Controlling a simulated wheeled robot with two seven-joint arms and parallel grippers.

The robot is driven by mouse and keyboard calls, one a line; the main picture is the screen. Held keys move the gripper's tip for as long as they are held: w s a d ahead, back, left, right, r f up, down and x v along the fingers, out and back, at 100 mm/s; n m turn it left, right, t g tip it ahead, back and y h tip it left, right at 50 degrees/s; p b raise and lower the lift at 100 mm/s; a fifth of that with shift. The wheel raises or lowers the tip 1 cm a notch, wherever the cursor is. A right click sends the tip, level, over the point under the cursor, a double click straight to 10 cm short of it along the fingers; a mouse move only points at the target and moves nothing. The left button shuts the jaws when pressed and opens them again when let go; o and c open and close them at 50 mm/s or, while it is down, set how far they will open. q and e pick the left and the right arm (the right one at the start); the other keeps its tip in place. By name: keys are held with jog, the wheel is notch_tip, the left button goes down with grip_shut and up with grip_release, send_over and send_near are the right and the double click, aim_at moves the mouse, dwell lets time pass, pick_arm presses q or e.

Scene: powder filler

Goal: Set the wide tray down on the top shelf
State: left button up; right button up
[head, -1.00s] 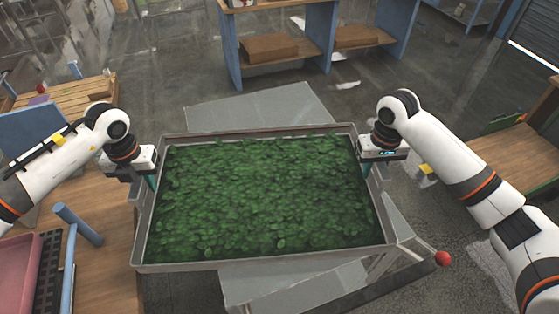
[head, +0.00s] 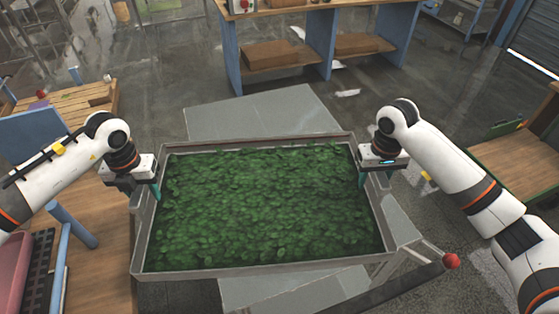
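The wide tray (head: 262,267) is grey, full of green leaves, and spans the middle of the head view. A flat grey surface (head: 255,110), which looks like the top shelf, shows beyond and below it. The tray hides most of this surface, so I cannot tell whether they touch. My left gripper (head: 147,190) is at the tray's left wall, with one teal finger inside the rim and apart from the wall. My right gripper (head: 373,180) is at the right wall, also with a teal finger inside. Both look open around the walls; the outer fingers are partly hidden.
A red knob (head: 452,261) ends a dark bar at the front right. A wooden table (head: 105,275) with a blue post (head: 72,224) is at the left. A wooden bench (head: 515,150) stands at the right and a blue-sided shelf unit (head: 325,40) at the back. Floor lies between.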

pick_arm(q)
jog(key=shift+w+r, duration=0.1)
notch_tip(320, 180, up, 12)
jog(key=shift+f, duration=0.2)
pick_arm(e)
jog(key=shift+w, duration=0.1)
pick_arm(q)
jog(key=shift+r, duration=0.1)
pick_arm(e)
jog(key=shift+r, duration=0.25)
notch_tip(320, 180, up, 10)
jog(key=shift+r, duration=0.7)
